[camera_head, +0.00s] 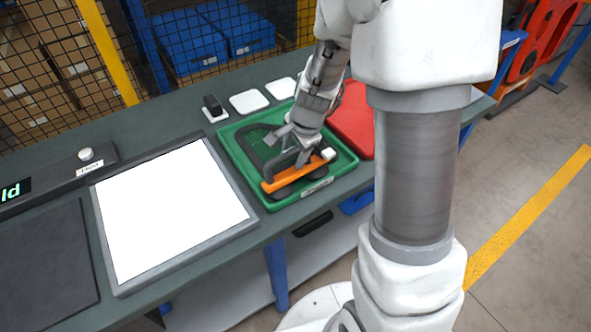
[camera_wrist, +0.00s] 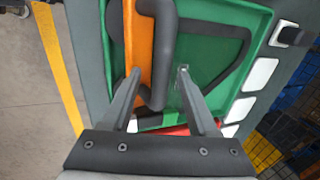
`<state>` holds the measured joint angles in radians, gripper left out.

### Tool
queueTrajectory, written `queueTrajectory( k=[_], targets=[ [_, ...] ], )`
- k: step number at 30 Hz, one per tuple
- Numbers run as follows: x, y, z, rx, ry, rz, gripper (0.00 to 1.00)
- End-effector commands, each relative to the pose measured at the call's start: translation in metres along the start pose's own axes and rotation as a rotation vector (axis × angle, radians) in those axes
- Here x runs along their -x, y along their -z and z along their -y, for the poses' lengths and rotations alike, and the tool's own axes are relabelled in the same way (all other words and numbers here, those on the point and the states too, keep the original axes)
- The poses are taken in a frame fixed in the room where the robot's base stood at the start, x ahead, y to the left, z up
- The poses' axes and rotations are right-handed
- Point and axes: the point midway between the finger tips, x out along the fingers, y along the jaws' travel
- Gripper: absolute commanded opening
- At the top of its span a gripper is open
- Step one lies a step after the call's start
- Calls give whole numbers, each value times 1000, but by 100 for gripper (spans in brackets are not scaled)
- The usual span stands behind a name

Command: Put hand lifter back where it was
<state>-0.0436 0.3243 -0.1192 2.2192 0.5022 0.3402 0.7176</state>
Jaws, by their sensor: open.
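The hand lifter, an orange bar (camera_head: 284,180) with a dark grey handle, lies along the front part of the green tray (camera_head: 233,158). In the wrist view its orange bar (camera_wrist: 143,38) and grey handle (camera_wrist: 165,50) show close up. My gripper (camera_head: 290,150) is over the tray at the lifter. In the wrist view my gripper (camera_wrist: 159,72) is open, with the handle between its two fingers; I cannot tell whether either finger touches it. A dark curved shape (camera_head: 254,148) lies in the tray behind the lifter, partly hidden by my gripper.
A red tray (camera_head: 355,120) is right of the green one, partly behind my arm. A white panel in a grey frame (camera_head: 165,210) is at left. White pads (camera_head: 249,101) and a small black item (camera_head: 212,104) sit behind the tray. The bench's front edge is close.

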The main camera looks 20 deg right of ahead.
Motion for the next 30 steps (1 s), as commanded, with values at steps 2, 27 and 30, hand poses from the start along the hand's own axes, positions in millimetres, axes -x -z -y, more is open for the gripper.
queueTrajectory(
  k=[2,27,30],
  targets=[
    [-5,0,0,-1,1,0,60],
    [-5,0,0,-1,1,0,0],
    [-5,0,0,-1,1,0,0]
  ],
)
